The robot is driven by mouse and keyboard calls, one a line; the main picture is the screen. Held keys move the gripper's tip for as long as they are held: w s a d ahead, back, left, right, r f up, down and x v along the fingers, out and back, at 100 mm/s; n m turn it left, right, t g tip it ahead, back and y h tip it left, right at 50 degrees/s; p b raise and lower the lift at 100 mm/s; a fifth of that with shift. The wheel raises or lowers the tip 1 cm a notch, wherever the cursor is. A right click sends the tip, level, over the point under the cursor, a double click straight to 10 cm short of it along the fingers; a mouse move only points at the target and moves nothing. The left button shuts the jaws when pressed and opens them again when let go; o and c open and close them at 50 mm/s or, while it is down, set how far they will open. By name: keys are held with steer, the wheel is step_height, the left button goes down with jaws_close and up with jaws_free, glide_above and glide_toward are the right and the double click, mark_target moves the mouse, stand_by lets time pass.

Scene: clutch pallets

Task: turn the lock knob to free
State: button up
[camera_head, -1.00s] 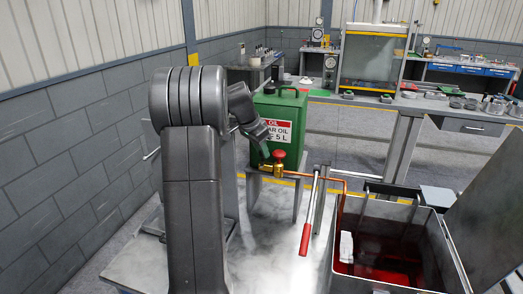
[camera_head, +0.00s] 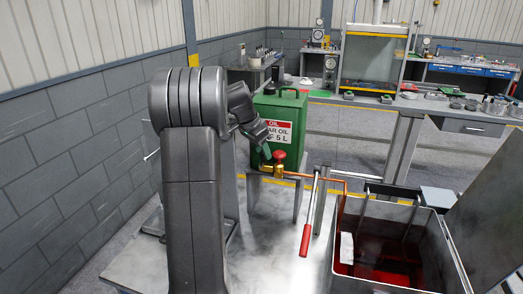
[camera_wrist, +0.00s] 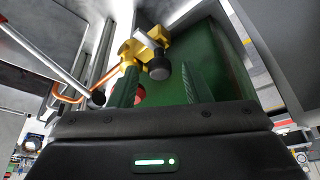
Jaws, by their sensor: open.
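A brass valve (camera_head: 280,167) with a red knob (camera_head: 279,155) stands upright on a copper pipe, in front of the green oil can (camera_head: 290,97). In the wrist view the brass valve (camera_wrist: 147,43) is at top centre, with a dark round knob (camera_wrist: 158,68) on it facing me. I cannot tell which knob is the lock knob. A piece of red (camera_wrist: 141,94) shows there, mostly hidden behind the left finger. My gripper (camera_wrist: 158,85) is open, its green ribbed fingers on either side of the dark knob's lower edge, and holds nothing. In the head view my wrist hides its fingertips.
A lever with a red handle (camera_head: 305,240) slants down right of the valve. An open metal bin (camera_head: 437,250) with dark red liquid stands at the lower right, its lid (camera_head: 492,215) raised. The bench top (camera_head: 275,245) in front of the valve is clear.

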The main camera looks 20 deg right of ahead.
steer(key=v, duration=1.3)
steer(key=shift+a+r+b, duration=0.2)
steer(key=shift+r+b, duration=0.05)
steer(key=shift+b, duration=0.1)
steer(key=x, duration=1.4)
steer(key=shift+p, duration=0.4)
steer(key=shift+r, duration=0.15)
steer(key=shift+d+f, duration=0.15)
steer(key=shift+f, duration=0.15)
steer(key=shift+r+n, duration=0.2)
steer(key=shift+n, duration=0.2)
steer(key=shift+s+r+n+t, duration=0.15)
steer(key=shift+n+t, duration=0.25)
steer(key=shift+n, duration=0.3)
steer(key=shift+n+t, duration=0.3)
steer(key=shift+n, duration=0.5)
